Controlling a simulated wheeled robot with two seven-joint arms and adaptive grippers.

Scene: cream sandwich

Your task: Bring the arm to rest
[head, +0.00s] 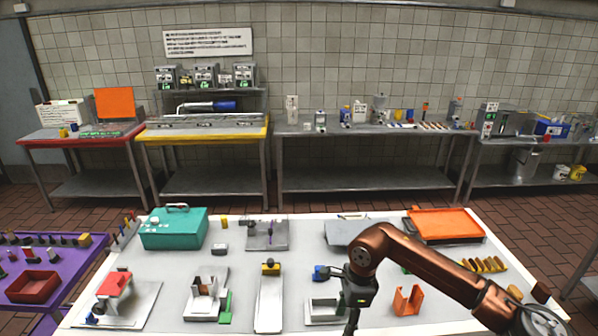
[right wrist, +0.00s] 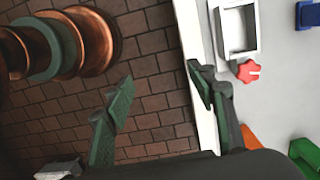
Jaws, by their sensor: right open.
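My right arm (head: 400,254), copper coloured, reaches in from the lower right over the white table (head: 250,290). Its dark right gripper (head: 351,322) points down near the table's front edge, and its fingertips are hard to make out there. In the right wrist view the right gripper (right wrist: 160,105) has its two green-black fingers spread wide apart. Nothing is between them but the brick floor (right wrist: 150,60) and the table's edge behind. My left gripper is out of view.
Near the arm stand a grey fixture (head: 322,309), a blue part (head: 321,272) and an orange bracket (head: 407,300). A red knob (right wrist: 248,70) shows beside the right finger. A teal toolbox (head: 174,231) and an orange tray (head: 445,223) stand farther back. Brick floor lies beyond the table.

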